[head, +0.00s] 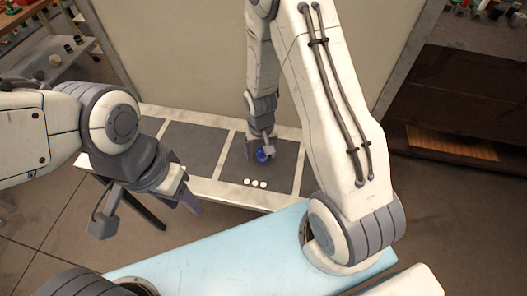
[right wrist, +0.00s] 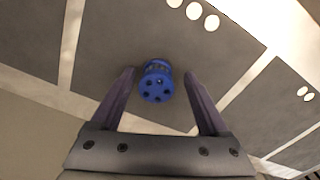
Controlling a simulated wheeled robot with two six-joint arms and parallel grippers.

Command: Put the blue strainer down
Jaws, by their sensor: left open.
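The blue strainer (head: 263,155) stands on a dark grey panel with three white dots, on the low white-framed table. In the right wrist view the strainer (right wrist: 156,85) shows a round end with several dark holes. My right gripper (head: 261,148) is at the strainer, with a finger on either side. In the right wrist view its fingers (right wrist: 158,76) are spread, with a visible gap between each finger and the strainer. My left gripper (head: 147,212) is open and empty, in front of the table's left part, away from the strainer.
The table's frame (head: 231,191) holds several dark panels in a row; the panel (head: 194,147) left of the strainer is bare. A tall beige wall (head: 180,60) stands right behind. A dark cabinet (head: 450,110) is at the right, and shelves with small items are at the upper left.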

